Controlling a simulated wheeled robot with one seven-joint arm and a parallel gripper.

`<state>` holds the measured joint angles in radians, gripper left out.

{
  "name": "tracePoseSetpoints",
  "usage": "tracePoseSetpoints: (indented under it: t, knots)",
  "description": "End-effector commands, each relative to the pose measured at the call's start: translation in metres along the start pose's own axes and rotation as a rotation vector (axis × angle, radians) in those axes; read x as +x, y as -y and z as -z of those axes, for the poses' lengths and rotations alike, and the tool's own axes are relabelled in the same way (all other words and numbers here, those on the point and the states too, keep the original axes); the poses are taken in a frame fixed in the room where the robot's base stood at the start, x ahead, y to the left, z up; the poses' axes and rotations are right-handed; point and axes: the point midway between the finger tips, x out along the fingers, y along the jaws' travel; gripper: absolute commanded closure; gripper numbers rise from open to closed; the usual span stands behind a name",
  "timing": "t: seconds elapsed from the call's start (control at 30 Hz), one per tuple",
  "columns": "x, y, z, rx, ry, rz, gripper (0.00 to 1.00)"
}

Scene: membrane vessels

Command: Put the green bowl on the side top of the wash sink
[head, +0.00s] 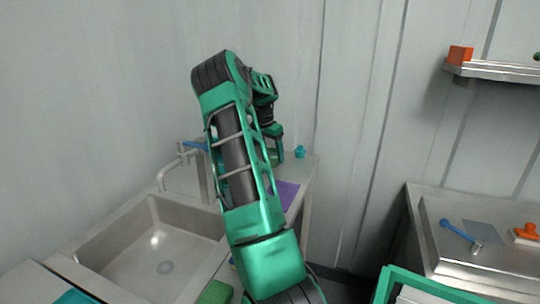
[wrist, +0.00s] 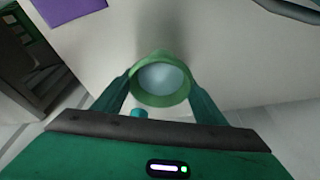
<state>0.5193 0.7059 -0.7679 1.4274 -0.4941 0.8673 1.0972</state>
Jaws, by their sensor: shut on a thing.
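The green bowl (wrist: 160,99) is between the two fingers of my gripper (wrist: 160,80) in the wrist view. Its round rim faces the camera around a pale bluish centre. My gripper is shut on it. In the head view, my gripper (head: 275,155) is over the far right part of the sink unit, and the bowl is mostly hidden by my arm. The wash sink (head: 160,245) has an empty basin at the left. Its side top (head: 312,167) is the flat metal surface right of the basin. I cannot tell whether the bowl touches that surface.
A purple sheet (head: 285,193) lies on the side top, and a small teal thing (head: 300,152) stands near its far edge. The tap (head: 180,163) rises behind the basin. A green sponge (head: 215,293) is in front. A separate metal bench (head: 485,265) with tools stands at right.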

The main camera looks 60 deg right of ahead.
Motion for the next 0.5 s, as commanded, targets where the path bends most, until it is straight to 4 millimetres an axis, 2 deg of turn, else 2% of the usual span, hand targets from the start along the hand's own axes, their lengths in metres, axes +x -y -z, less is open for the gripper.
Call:
tracePoseSetpoints:
  t: [0.27,0.3,0.37,0.5]
  knots:
    - [0.0007,-0.0002,0.0004,0.001,-0.001,0.001,0.69]
    - [0.0017,-0.0002,-0.0001,0.001,0.0,0.0,0.33]
    - [0.0014,-0.0002,0.0,0.0,0.0,0.0,0.18]
    - [0.0014,-0.0003,0.0001,0.001,0.0,0.0,0.16]
